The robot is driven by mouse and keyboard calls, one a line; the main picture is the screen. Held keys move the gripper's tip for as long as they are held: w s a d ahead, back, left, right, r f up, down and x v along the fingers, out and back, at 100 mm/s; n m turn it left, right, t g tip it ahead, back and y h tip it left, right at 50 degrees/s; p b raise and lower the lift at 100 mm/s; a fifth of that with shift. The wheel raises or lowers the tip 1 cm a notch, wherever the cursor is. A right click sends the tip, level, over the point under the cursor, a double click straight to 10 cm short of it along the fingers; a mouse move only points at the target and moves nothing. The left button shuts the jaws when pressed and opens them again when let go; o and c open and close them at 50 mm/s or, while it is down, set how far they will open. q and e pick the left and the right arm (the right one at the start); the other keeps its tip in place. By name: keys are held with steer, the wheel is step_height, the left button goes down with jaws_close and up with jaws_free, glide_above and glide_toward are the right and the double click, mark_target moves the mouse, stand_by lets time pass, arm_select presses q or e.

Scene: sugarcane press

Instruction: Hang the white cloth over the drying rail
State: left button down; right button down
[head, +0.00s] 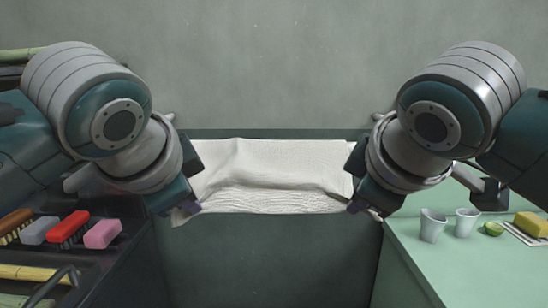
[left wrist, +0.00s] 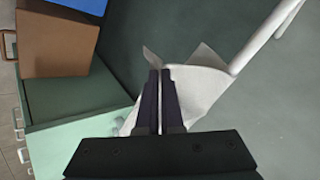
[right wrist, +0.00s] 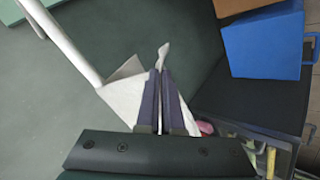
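The white cloth (head: 270,175) is spread wide between my two grippers in the middle of the head view, with ripples along its near edge. My left gripper (head: 188,205) is shut on its left near corner; its fingers show pinching it in the left wrist view (left wrist: 162,75). My right gripper (head: 362,205) is shut on the right near corner, also seen in the right wrist view (right wrist: 160,75).
A dark left counter holds brushes (head: 68,228) and a pink block (head: 102,234). The green right counter (head: 410,255) holds two cups (head: 432,226), a cut lime (head: 491,229) and a yellow block (head: 531,224). A plain wall stands behind. The gap between counters is clear.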

arm_select(q)
steer(key=shift+a, duration=0.25)
arm_select(e)
steer(key=shift+d, duration=0.25)
arm_select(q)
steer(key=c, duration=0.8)
jaws_free()
steer(key=shift+d, duration=0.2)
arm_select(e)
steer(key=c, duration=0.8)
jaws_free()
steer(key=shift+a, duration=0.2)
arm_select(q)
steer(key=shift+s, duration=0.15)
arm_select(e)
steer(key=shift+s, duration=0.15)
